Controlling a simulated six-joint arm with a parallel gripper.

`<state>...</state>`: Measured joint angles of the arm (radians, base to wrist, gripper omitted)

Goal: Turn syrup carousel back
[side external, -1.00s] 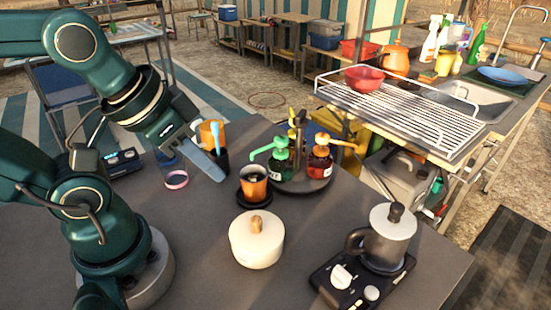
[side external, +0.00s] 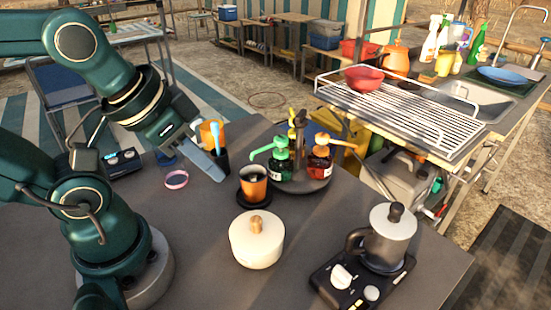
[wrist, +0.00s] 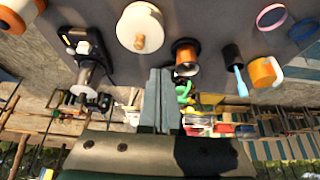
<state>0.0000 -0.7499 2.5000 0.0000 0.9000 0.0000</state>
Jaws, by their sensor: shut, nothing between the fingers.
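The syrup carousel (side external: 318,185) is a round dark turntable near the table's far edge in the side view. It carries a green pump bottle (side external: 280,163), a red bottle with an orange pump (side external: 320,163) and a third bottle with a yellow pump behind, partly hidden. My gripper (side external: 221,177) is shut and empty, pointing down and right, left of the carousel and apart from it. In the wrist view its fingers (wrist: 158,75) are together. The green pump (wrist: 184,92) shows just right of the fingers there; most of the carousel is hidden.
An orange cup (side external: 253,185) on a dark saucer stands between my gripper and the carousel. An orange mug (side external: 207,134) and a dark cup with a blue utensil (side external: 218,151) stand behind the gripper. A white lidded pot (side external: 256,243) and a moka pot (side external: 384,240) on a burner are nearer.

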